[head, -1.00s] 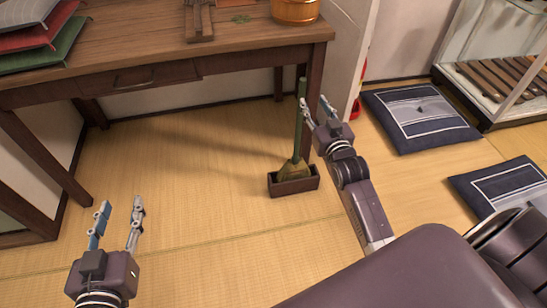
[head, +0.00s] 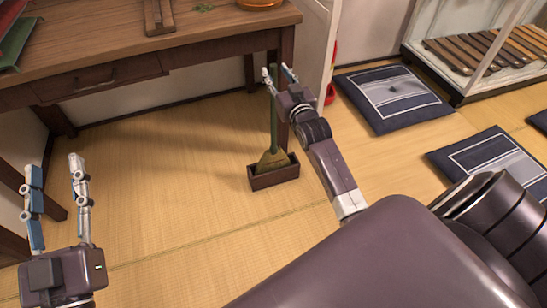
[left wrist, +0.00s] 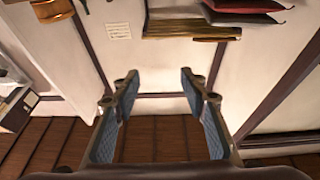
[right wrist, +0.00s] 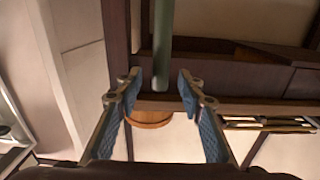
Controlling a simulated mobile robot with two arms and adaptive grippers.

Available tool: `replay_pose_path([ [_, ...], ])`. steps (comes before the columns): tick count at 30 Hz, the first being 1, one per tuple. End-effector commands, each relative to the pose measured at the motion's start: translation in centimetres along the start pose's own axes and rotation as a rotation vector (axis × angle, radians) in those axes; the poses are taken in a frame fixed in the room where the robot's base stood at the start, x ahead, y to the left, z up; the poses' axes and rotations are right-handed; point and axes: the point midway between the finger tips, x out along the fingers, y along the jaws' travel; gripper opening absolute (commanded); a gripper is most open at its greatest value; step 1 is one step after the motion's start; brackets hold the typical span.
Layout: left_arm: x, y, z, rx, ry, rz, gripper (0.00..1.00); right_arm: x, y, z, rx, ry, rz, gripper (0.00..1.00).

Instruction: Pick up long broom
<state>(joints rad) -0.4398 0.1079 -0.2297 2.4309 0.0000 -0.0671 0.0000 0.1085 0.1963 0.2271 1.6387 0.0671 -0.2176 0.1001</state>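The long broom has a green handle (head: 274,125) and tan-green bristles (head: 272,160). It stands upright in a small dark box (head: 274,178) on the tatami, in front of a desk leg. My right gripper (head: 281,76) is open at the top of the handle, and its fingers partly hide the handle there. In the right wrist view, the handle (right wrist: 163,35) comes down from the top edge and ends between the two open fingertips, with a gap on each side. My left gripper (head: 54,170) is open and empty at the left, far from the broom.
A wooden desk (head: 140,48) stands behind and to the left, its front edge close to my right gripper. Navy cushions (head: 394,97) and a glass case (head: 480,50) are at the right. The tatami floor (head: 165,165) left of the box is clear.

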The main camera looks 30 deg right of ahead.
Motion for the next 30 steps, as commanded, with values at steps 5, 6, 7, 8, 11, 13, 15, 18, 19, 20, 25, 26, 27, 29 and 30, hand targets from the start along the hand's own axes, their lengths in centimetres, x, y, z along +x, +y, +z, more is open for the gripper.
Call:
replay_pose_path([
  [5, -0.2, 0.4, -3.0, -0.006, 0.148, 0.008, 0.40, 1.5, 0.0, 0.2, -0.001, 0.000, 0.000, 0.35],
  [6, -0.3, 0.4, -3.6, -0.007, 0.174, 0.009, 0.40, 1.8, 0.0, 0.1, -0.001, 0.001, 0.000, 0.35],
  [7, -0.4, 0.5, -4.0, -0.008, 0.192, 0.009, 0.40, 2.0, 0.0, 0.1, -0.001, 0.001, 0.000, 0.35],
  [8, -0.4, 0.5, -4.3, -0.008, 0.207, 0.010, 0.40, 2.1, 0.0, 0.1, -0.001, 0.000, 0.000, 0.35],
  [11, -0.6, 0.6, -5.1, -0.010, 0.241, 0.011, 0.40, 2.5, 0.0, 0.1, -0.001, 0.000, 0.000, 0.35],
  [13, -0.6, 0.6, -5.4, -0.010, 0.252, 0.012, 0.40, 2.5, 0.0, 0.1, -0.001, 0.000, 0.000, 0.35],
  [15, -0.6, 0.6, -5.4, -0.010, 0.254, 0.012, 0.40, 2.6, 0.0, 0.0, -0.001, 0.000, 0.000, 0.35],
  [18, -0.6, 0.6, -5.4, -0.010, 0.254, 0.012, 0.40, 2.5, 0.0, 0.0, -0.001, 0.000, 0.000, 0.35],
  [19, -0.6, 0.6, -5.4, -0.010, 0.253, 0.012, 0.40, 2.5, 0.0, 0.0, -0.001, 0.000, 0.000, 0.35],
  [20, -0.6, 0.6, -5.4, -0.010, 0.253, 0.012, 0.40, 2.5, 0.0, 0.0, -0.001, 0.000, 0.000, 0.33],
  [25, -0.6, 0.6, -5.4, -0.010, 0.252, 0.012, 0.40, 2.5, 0.0, 0.1, -0.001, 0.000, 0.000, 0.15],
  [26, -0.6, 0.6, -5.4, -0.010, 0.252, 0.012, 0.40, 2.5, 0.0, 0.1, -0.001, 0.000, 0.000, 0.11],
  [27, -0.6, 0.6, -5.4, -0.010, 0.252, 0.012, 0.40, 2.5, 0.0, 0.1, -0.001, 0.000, 0.000, 0.07],
  [29, -0.6, 0.6, -5.4, -0.010, 0.252, 0.012, 0.40, 2.5, 0.0, 0.1, 0.000, 0.000, 0.000, 0.00],
  [30, -0.6, 0.6, -5.4, -0.009, 0.252, 0.012, 0.40, 2.5, 0.0, 0.1, 0.000, 0.000, 0.000, 0.00],
])
